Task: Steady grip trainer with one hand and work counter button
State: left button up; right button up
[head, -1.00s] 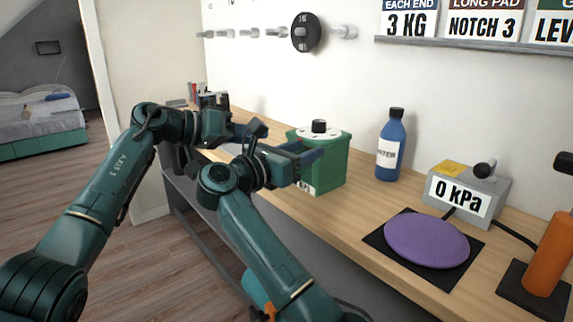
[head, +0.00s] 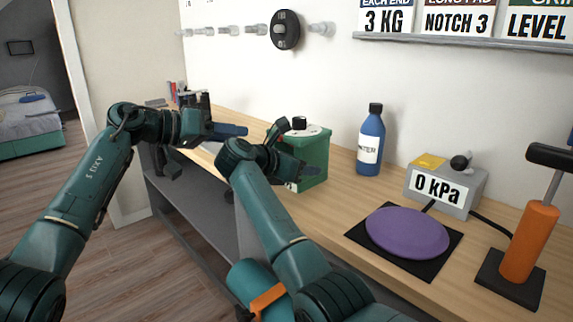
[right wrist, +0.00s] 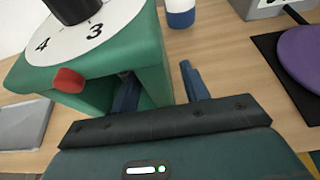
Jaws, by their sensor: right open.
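The green box (head: 316,160), with a round white numbered dial and black knob on top, stands on the workbench. In the right wrist view the box (right wrist: 140,62) shows a red knob or button (right wrist: 69,80) on its front edge. I cannot tell for certain whether this box is the grip trainer. My right gripper (right wrist: 157,88) is open at the box, its two blue fingers apart with part of the green body between them; contact is unclear. It also shows in the head view (head: 298,150). My left gripper (head: 226,131) is left of the box, its fingers largely overlapping.
A blue bottle (head: 370,140) stands behind and right of the box. Further right are a grey gauge reading 0 kPa (head: 446,186), a purple disc (head: 407,232) on a black mat and an orange handle (head: 528,243) on a black base. The front middle of the bench is fairly clear.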

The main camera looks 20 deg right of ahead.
jog(key=shift+x, duration=1.15)
jog(key=shift+c, duration=0.4)
grip_shut()
pick_arm(q)
jog(key=shift+c, duration=0.5)
grip_shut()
dwell(1.2)
